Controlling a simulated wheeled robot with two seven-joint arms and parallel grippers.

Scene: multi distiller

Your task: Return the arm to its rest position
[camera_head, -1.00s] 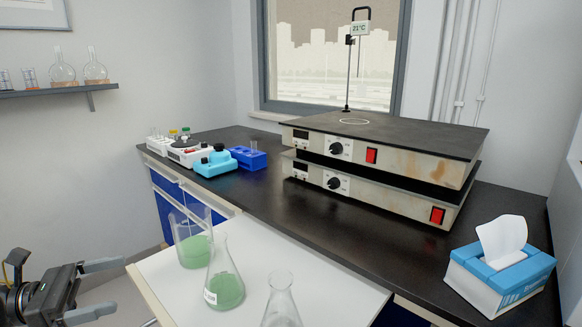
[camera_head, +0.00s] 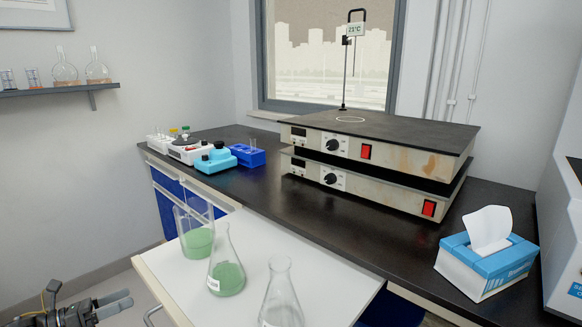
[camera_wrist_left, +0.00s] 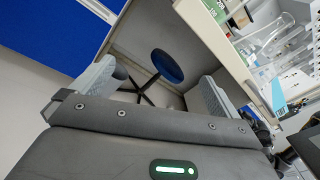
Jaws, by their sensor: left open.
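My left gripper (camera_head: 112,305) is at the lower left of the head view, left of the white pull-out board and apart from it. It is open and empty. In the left wrist view its two fingers (camera_wrist_left: 155,90) stand wide apart with only floor and a stool between them. My right gripper does not show in any view.
A white board (camera_head: 335,285) carries a beaker (camera_head: 199,240) and a flask (camera_head: 227,275), both with green contents, and a clear flask (camera_head: 281,300). Stacked hot plates (camera_head: 375,165) and a tissue box (camera_head: 487,262) stand on the black bench. A stool (camera_wrist_left: 167,67) is below.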

